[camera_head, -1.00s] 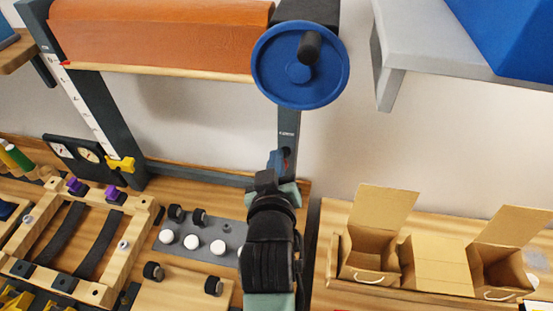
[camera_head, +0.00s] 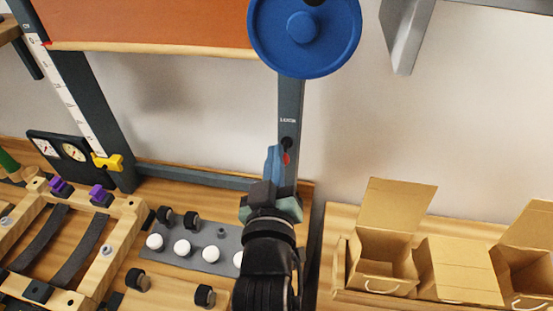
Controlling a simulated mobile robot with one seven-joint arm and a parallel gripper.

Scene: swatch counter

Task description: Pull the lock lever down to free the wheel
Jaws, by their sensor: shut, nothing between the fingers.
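The blue wheel (camera_head: 290,32) hangs at the top of a dark upright post (camera_head: 290,97), its upper edge cut off by the frame.
Left on the bench are a wooden frame (camera_head: 110,250) and a grey plate with white knobs (camera_head: 209,253). Open cardboard boxes (camera_head: 385,265) stand on the right. A grey shelf bracket (camera_head: 405,40) juts out upper right. The wall between post and boxes is clear.

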